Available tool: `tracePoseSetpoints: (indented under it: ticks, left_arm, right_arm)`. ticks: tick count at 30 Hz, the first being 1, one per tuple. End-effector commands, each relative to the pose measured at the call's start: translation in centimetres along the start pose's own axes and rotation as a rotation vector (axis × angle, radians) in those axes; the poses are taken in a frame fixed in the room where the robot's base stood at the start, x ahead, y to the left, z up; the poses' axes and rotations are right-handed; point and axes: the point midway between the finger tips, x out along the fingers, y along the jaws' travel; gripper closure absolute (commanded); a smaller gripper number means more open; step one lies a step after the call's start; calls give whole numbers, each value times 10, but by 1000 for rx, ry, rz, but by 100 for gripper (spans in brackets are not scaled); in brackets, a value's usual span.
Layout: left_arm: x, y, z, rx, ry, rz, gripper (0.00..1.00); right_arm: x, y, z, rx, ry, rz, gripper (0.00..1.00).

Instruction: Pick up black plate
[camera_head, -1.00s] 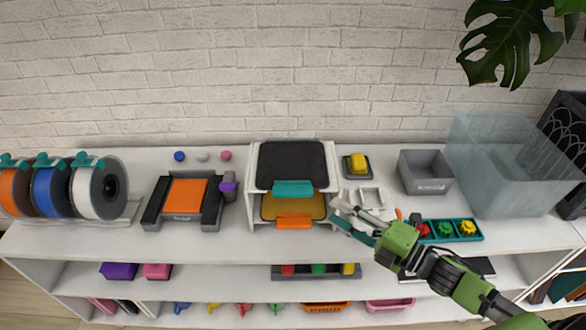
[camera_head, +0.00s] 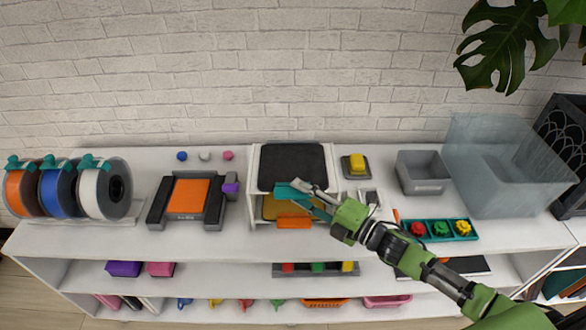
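The black plate (camera_head: 292,164) lies flat on the upper level of a white rack (camera_head: 252,190). A teal handle (camera_head: 284,192) is at its front edge. My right gripper (camera_head: 302,192) reaches in from the lower right and is at the right end of this handle, hiding part of it. Its fingers look apart, one above the other. I cannot tell whether they touch the handle. A yellow plate (camera_head: 271,207) with an orange handle (camera_head: 293,222) sits on the level below, partly hidden. My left gripper is not in view.
A small pad with a yellow block (camera_head: 357,164) and a grey bin (camera_head: 423,172) stand right of the rack. A teal tray (camera_head: 475,235) holds coloured pieces. A clear box (camera_head: 500,165) is at far right. Spools (camera_head: 100,190) and a black-and-orange device (camera_head: 188,197) are left.

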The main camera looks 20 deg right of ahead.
Motion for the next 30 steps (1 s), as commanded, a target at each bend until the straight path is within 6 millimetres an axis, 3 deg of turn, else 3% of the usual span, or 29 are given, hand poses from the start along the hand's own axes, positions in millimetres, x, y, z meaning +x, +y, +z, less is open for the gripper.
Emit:
tracePoseSetpoints:
  ticks: [1,6,14,18,30]
  left_arm:
    - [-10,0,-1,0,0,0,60]
    - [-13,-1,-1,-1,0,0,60]
    - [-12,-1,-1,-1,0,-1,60]
    - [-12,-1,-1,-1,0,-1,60]
    - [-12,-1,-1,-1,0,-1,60]
  right_arm:
    - [9,8,0,1,0,2,67]
    - [27,3,0,1,0,1,67]
    - [29,1,0,1,0,0,67]
    - [29,1,0,1,0,0,100]
    - [29,3,0,-1,1,2,100]
